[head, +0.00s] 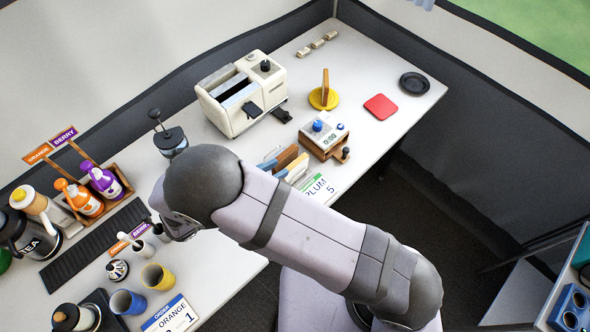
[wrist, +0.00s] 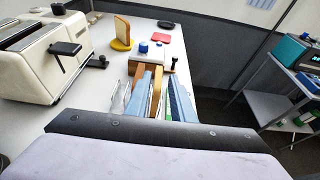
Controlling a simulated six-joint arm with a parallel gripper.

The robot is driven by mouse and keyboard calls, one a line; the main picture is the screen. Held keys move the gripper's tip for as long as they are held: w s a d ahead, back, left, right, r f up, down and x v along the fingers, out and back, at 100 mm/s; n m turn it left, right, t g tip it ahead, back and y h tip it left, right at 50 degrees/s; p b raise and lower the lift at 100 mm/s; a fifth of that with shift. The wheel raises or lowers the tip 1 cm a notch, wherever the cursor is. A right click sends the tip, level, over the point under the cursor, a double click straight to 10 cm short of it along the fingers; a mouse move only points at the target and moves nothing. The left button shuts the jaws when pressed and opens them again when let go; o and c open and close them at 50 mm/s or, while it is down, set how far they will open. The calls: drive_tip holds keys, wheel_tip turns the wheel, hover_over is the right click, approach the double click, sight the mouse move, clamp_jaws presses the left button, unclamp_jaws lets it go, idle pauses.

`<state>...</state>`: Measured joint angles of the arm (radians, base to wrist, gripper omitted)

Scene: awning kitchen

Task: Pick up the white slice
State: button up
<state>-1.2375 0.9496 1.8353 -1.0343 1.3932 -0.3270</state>
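Several thin slices stand on edge in a row beside the small control box, partly behind my arm in the head view.
The cream toaster (head: 240,92) with its black lever stands left of the row. The control box (head: 324,134), red square (head: 380,107) and black dish (head: 414,82) lie beyond. Bottles (head: 102,182) and cups crowd the left. The counter's right edge is close to the row.

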sight(305, 159)
drive_tip(key=w+d+f, duration=0.1)
drive_tip(key=w+d+f+p, duration=0.1)
drive_tip(key=f, duration=0.1)
drive_tip(key=w+d+f, duration=0.1)
drive_tip(key=shift+w+d+f+p, duration=0.25)
drive_tip(key=shift+d+f+p, duration=0.05)
drive_tip(key=shift+f, duration=0.05)
drive_tip(key=shift+p+x, duration=0.95)
drive_tip(key=shift+x, duration=2.45)
clamp_jaws()
